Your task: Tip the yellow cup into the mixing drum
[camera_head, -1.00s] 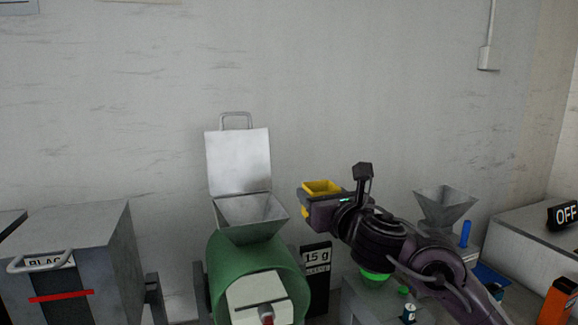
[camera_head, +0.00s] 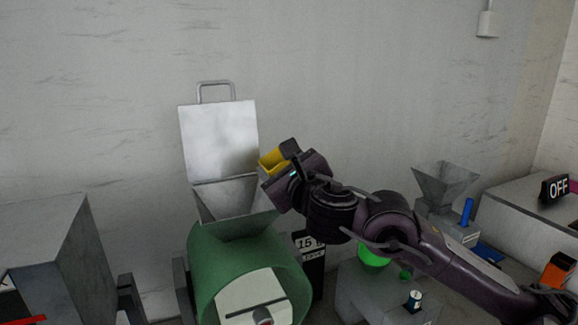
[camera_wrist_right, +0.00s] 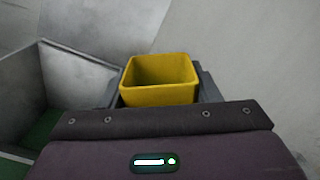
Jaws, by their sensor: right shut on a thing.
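The yellow cup (camera_head: 272,160) is held in my right gripper (camera_head: 270,178), which is shut on it. The cup is beside the right edge of the mixing drum's open hopper and is tilted in the head view. In the right wrist view the yellow cup (camera_wrist_right: 160,80) sits between the fingers with its mouth visible; I cannot make out its contents. The green mixing drum (camera_head: 215,262) has a grey funnel hopper (camera_head: 235,222) on top with its metal lid (camera_head: 218,140) raised. The hopper also shows at the left of the right wrist view (camera_wrist_right: 22,90). My left gripper is not in view.
A black sign reading 15 (camera_head: 309,250) stands right of the drum. A green bowl (camera_head: 374,256) is on a grey block below my right arm. Another grey hopper (camera_head: 445,182) stands farther right. A grey box (camera_head: 45,245) is at left.

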